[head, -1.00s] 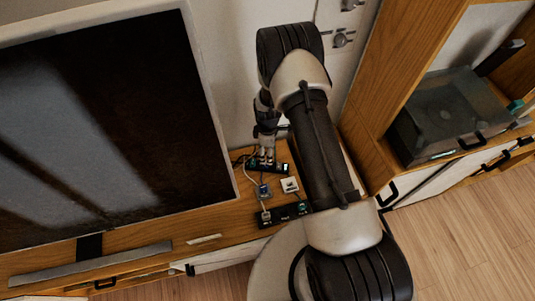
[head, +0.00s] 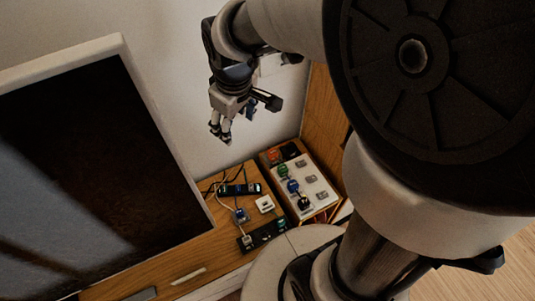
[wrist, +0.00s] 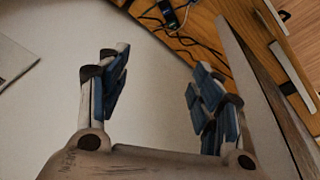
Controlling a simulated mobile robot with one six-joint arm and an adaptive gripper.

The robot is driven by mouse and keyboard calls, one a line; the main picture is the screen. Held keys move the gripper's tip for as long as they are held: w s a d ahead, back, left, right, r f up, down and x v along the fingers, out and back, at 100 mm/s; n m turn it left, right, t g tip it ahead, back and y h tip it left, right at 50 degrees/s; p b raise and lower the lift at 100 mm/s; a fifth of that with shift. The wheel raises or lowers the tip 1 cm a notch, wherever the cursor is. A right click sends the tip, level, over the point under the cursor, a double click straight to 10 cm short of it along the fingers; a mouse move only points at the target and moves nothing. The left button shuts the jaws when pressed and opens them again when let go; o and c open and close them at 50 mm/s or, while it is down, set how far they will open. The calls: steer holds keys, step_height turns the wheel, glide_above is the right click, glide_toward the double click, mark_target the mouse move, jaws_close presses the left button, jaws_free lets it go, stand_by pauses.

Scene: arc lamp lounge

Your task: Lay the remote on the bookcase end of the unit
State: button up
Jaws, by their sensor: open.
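My gripper (head: 221,132) is open and empty, raised in front of the pale wall above the unit. In the wrist view its two blue-padded fingers (wrist: 160,88) stand wide apart with nothing between them. The wooden unit top (head: 216,250) runs below the television. A slim pale bar (head: 188,276) lies near its front edge; it may be the remote, but I cannot tell. A wooden upright panel (head: 326,112) stands at the right end of the unit. My arm hides most of what lies beyond it, including any bookcase shelves.
A large television (head: 95,160) fills the left. Two dark strips (head: 240,189) (head: 263,234), loose cables and a small white block (head: 265,204) lie on the unit. A board with coloured plugs (head: 322,196) stands at the right corner. The wall (head: 170,60) behind is bare.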

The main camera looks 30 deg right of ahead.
steer(key=s+r+m+t, duration=0.1)
steer(key=s+r+m, duration=0.1)
steer(key=s, duration=0.7)
steer(key=s+r+m, duration=0.3)
steer(key=s+r, duration=0.2)
steer(key=s, duration=0.3)
steer(key=shift+s+t, duration=0.4)
steer(key=shift+r, duration=0.1)
steer(key=shift+c, duration=0.2)
stand_by(0.6)
